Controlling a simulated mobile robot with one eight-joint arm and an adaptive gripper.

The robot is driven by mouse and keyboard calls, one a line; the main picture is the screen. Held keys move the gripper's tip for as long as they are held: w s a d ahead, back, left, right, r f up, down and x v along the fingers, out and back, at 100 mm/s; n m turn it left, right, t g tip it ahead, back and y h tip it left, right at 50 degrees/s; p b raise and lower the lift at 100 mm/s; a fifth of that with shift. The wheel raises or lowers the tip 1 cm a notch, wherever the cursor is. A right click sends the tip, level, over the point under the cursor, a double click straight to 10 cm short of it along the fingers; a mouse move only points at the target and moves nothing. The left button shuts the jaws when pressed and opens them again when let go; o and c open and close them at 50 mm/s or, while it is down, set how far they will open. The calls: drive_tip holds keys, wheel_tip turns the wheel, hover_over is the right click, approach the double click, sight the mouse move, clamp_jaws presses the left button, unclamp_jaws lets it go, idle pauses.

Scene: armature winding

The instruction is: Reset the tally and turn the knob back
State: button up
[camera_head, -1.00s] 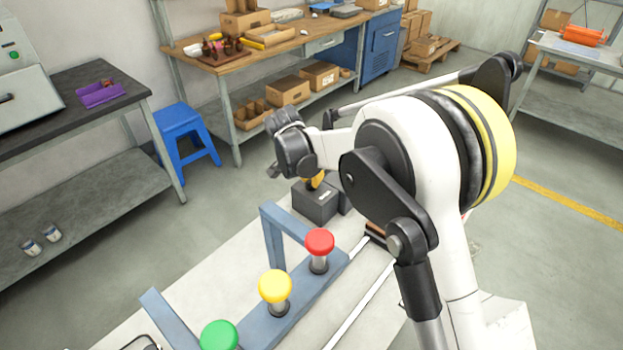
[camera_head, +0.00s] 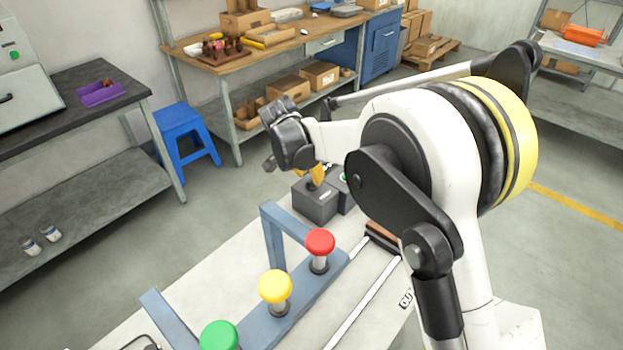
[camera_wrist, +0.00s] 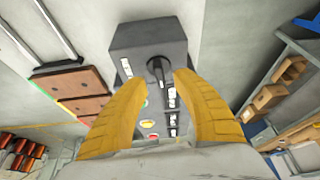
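In the wrist view, a dark grey box (camera_wrist: 140,38) carries a black knob (camera_wrist: 158,70) with white labels beside it. My gripper (camera_wrist: 161,82) has its two yellow fingers spread, one on each side of the knob in that view; whether they touch it I cannot tell. In the head view, the grey box (camera_head: 316,205) stands at the far end of the bench, with my gripper (camera_head: 316,174) just above it and the knob not clear to see. A second dark box with a green button (camera_head: 343,177) stands beside it, partly behind my arm. I cannot make out a tally display.
A blue rail bears a red button (camera_head: 319,242), a yellow button (camera_head: 275,286) and a green button (camera_head: 220,335) on the bench. White rails run along its right side. A blue stool (camera_head: 184,135) and a wooden workbench (camera_head: 245,52) stand beyond, across open floor.

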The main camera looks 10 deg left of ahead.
drive_tip(key=v, duration=0.9)
drive_tip(key=shift+s+r, duration=0.1)
drive_tip(key=shift+r, duration=0.05)
